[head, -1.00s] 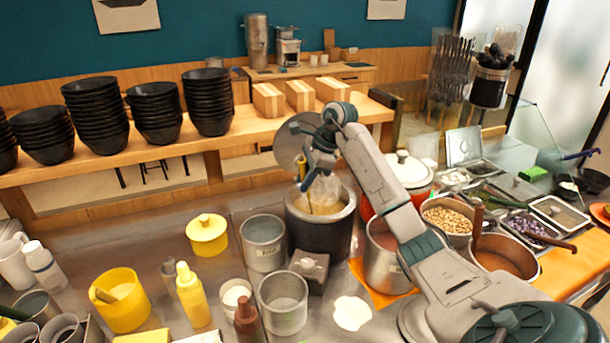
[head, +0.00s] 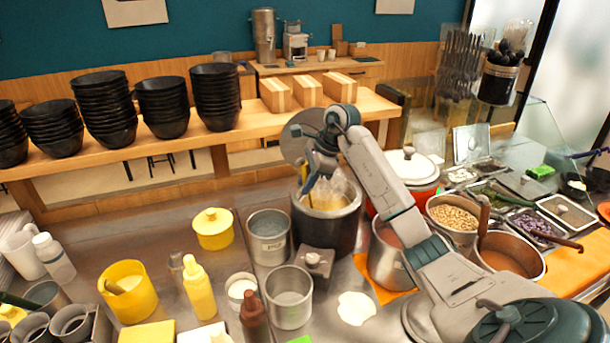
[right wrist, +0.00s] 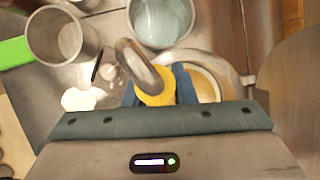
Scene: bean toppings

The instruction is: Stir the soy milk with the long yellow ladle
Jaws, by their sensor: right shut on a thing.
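The soy milk (head: 328,201) is a pale cream liquid in a dark, round pot (head: 327,236) with steam over it, right of centre in the head view. My right gripper (head: 318,180) is just above the pot's opening, pointing down. In the right wrist view its blue fingers (right wrist: 161,92) are shut on the long ladle, whose yellow part (right wrist: 157,97) and bent metal end (right wrist: 140,65) show. In the head view only a thin yellow bit of the ladle (head: 304,172) shows; its lower end is hidden. My left gripper is not in view.
Two metal pots (head: 268,240) (head: 289,298) stand left of and in front of the dark pot. A yellow lidded pot (head: 213,229) is farther left. A pot (head: 390,260) stands close on the right, under my arm. Black bowl stacks (head: 215,97) line the shelf behind.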

